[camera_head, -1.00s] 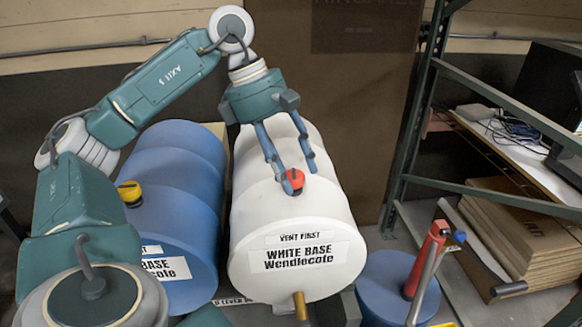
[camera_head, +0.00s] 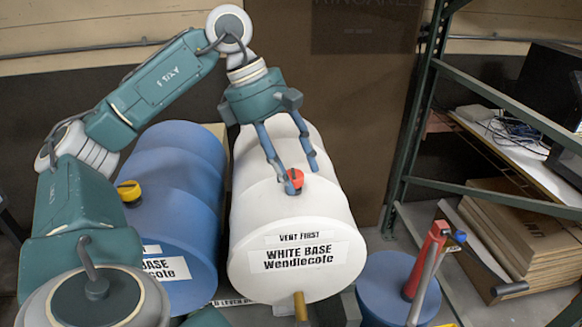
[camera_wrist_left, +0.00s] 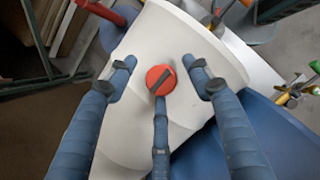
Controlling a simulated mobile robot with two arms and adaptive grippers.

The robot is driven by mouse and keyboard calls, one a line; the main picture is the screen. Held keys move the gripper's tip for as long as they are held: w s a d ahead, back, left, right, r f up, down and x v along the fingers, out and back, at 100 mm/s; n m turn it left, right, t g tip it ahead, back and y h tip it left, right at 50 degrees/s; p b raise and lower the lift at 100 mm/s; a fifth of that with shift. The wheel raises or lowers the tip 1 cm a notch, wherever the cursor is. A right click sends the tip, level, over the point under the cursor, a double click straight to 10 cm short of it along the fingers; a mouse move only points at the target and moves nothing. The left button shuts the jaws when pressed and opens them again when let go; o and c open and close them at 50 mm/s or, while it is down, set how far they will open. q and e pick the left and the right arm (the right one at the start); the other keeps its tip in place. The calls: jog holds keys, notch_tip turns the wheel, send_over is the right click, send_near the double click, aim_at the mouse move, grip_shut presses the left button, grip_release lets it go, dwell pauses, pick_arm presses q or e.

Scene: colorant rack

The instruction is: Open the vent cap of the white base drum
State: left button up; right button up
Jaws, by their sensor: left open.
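The white base drum (camera_head: 290,217) lies on its side, its labelled end towards me. Its red vent cap (camera_head: 295,181) sits on top near that end. My left gripper (camera_head: 302,180) comes from above, open, with its fingers around the cap. In the left wrist view the red cap (camera_wrist_left: 161,80), with a dark bar across it, lies between the spread fingers (camera_wrist_left: 160,76). The side fingers are apart from the cap; the middle finger's tip is close below it, and I cannot tell if it touches. My right gripper is not in view.
A blue drum (camera_head: 177,218) with a yellow cap (camera_head: 130,192) lies left of the white drum. A brass tap (camera_head: 300,305) sticks out at the white drum's lower front. A blue container (camera_head: 385,287) with a red-handled tool (camera_head: 428,258) stands at right, before a green shelf frame (camera_head: 409,130).

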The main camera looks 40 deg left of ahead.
pick_arm(q)
jog(key=shift+a, duration=0.1)
jog(key=shift+a+r, duration=0.15)
jog(key=shift+r, duration=0.2)
jog(key=v, duration=0.6)
jog(key=shift+r, duration=0.4)
jog(key=shift+s, duration=0.1)
